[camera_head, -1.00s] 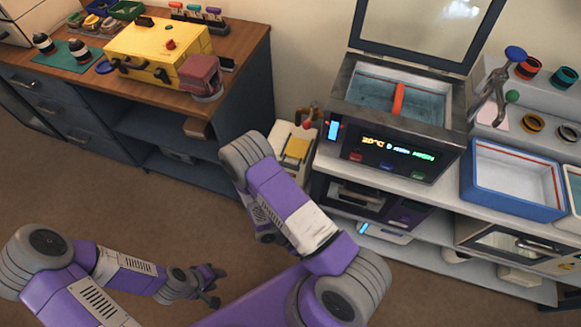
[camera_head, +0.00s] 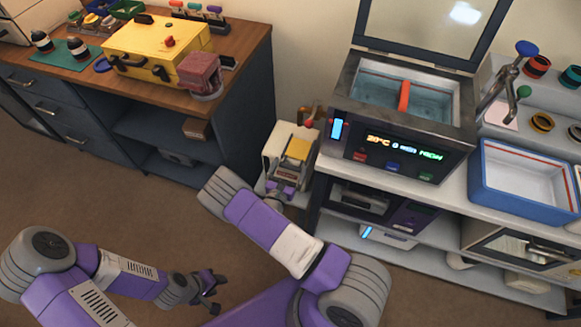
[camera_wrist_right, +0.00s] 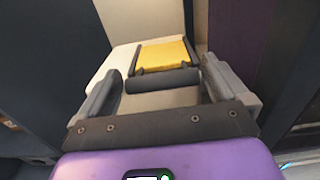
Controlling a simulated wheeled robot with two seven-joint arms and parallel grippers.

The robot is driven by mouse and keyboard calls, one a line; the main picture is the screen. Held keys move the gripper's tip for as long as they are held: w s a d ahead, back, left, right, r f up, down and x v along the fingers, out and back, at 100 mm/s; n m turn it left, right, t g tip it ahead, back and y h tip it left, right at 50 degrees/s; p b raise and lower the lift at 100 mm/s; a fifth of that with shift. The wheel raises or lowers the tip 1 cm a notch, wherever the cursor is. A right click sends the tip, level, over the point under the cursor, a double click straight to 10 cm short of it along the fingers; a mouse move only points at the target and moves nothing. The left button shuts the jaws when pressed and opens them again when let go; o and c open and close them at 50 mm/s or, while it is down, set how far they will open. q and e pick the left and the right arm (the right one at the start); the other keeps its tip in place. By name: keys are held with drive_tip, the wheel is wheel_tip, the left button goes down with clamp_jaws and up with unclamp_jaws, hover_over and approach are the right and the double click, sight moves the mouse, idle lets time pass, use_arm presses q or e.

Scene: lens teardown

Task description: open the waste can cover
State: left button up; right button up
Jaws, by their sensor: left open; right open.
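In the head view my right gripper is at the can's front, partly hidden by my arm. My left gripper (camera_head: 211,285) is open and empty, low over the floor.
The wooden counter (camera_head: 235,55) with a yellow case (camera_head: 135,52) stands left of the can. The white counter with a heated bath (camera_head: 405,125) and a blue tray (camera_head: 525,205) stands close on the right. Bare floor (camera_head: 95,195) lies at the left.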

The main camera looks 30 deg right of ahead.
drive_tip(key=shift+w+d, duration=0.45)
drive_tip(key=shift+d, duration=0.05)
drive_tip(key=c, duration=1.2)
drive_tip(key=p+v, duration=0.1)
drive_tip(key=v, duration=0.6)
drive_tip(key=shift+s+a+p, duration=0.2)
drive_tip(key=shift+a+p, duration=0.1)
drive_tip(key=o, duration=1.2)
